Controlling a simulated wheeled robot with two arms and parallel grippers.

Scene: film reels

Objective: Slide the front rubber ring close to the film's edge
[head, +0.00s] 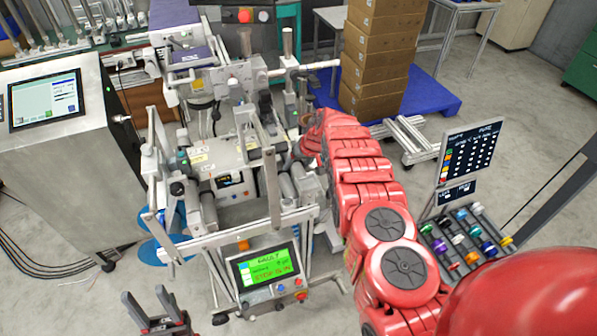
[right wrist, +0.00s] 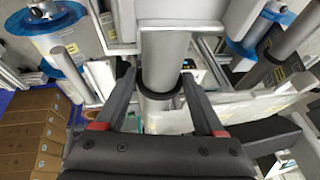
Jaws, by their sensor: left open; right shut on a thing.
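In the right wrist view a black rubber ring (right wrist: 170,101) sits around a grey roller (right wrist: 164,60). My right gripper (right wrist: 158,76) straddles the roller with one dark finger on each side, shut on the ring. A whitish film sheet (right wrist: 262,106) shows to the right of the roller; its exact edge is hard to make out. In the head view my red right arm reaches into the machine (head: 225,155), and its fingers and the ring are hidden there. My left gripper (head: 146,294) is open and empty at the bottom left, apart from the machine.
A control screen (head: 266,270) stands at the machine's front. Metal bars frame the rollers closely. Stacked boxes (head: 380,55) stand on a blue pallet behind. A rack of coloured rollers (head: 465,238) stands at right. A grey cabinet (head: 65,150) is at left.

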